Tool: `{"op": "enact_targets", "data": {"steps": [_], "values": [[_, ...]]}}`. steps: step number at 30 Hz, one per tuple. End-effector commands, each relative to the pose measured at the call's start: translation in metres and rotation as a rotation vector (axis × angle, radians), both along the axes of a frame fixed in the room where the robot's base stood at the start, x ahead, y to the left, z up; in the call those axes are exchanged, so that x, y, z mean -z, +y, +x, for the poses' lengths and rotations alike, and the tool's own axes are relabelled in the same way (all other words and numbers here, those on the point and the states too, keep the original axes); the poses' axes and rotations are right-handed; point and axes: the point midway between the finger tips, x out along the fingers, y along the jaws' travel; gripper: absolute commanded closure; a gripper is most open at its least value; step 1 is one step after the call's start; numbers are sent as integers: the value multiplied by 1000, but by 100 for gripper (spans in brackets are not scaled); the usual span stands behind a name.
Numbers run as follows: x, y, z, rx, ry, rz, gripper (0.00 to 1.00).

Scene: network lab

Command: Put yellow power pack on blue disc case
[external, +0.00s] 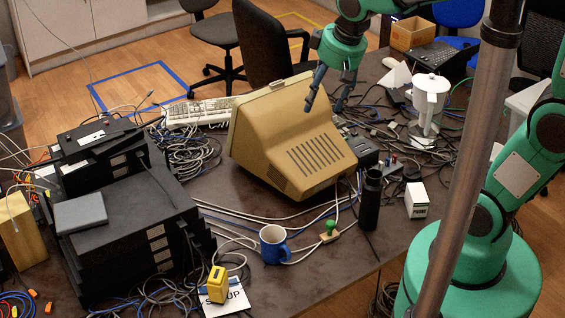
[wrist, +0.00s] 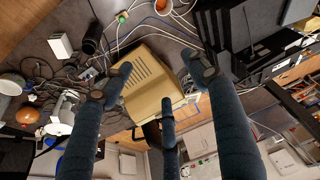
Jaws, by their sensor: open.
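A flat grey-blue case (external: 80,212), the likeliest blue disc case, lies on the black equipment stack at the left.
The beige monitor (external: 290,135) stands tall mid-table. A blue mug (external: 273,244), a black cylinder (external: 370,200) and a small white box (external: 416,200) stand at the front. The black equipment stack (external: 140,235) fills the left. Loose cables (external: 185,155) cover much of the table.

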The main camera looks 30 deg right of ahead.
Motion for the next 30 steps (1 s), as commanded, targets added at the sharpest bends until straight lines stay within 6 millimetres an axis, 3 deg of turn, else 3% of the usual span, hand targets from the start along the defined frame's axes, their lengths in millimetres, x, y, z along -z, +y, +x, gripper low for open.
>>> {"op": "enact_targets", "data": {"steps": [6, 15, 21, 30], "values": [[-35, -51, -43, 88, -63, 14, 41], [-60, -101, -106, 194, -134, 23, 41], [-65, -114, -130, 232, -160, 23, 41], [-65, -117, -136, 240, -165, 23, 41]]}}
